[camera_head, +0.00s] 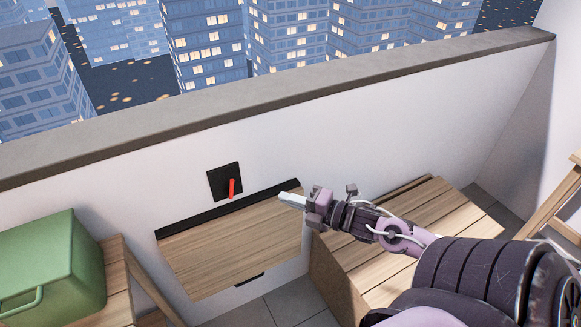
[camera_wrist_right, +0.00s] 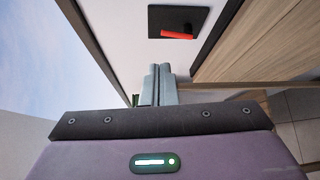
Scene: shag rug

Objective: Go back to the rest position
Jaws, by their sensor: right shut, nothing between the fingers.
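My right gripper (camera_head: 285,199) reaches in from the right in the head view, with its pale fingertips at the right end of the wooden fold-down panel's dark top strip. In the right wrist view its fingers (camera_wrist_right: 161,82) are together and empty. A black wall plate with a red lever (camera_head: 232,188) is on the white wall, to the left of my gripper and apart from it. The plate and red lever (camera_wrist_right: 178,34) also show ahead of the fingers in the wrist view. My left gripper is not in view.
The wooden wall panel (camera_head: 235,252) is below the plate. A green box (camera_head: 50,265) stands on a wooden surface at left. A slatted wooden bench (camera_head: 440,215) is under my right arm. A parapet (camera_head: 300,92) runs along the wall top, with city buildings beyond. A wooden frame stands at right.

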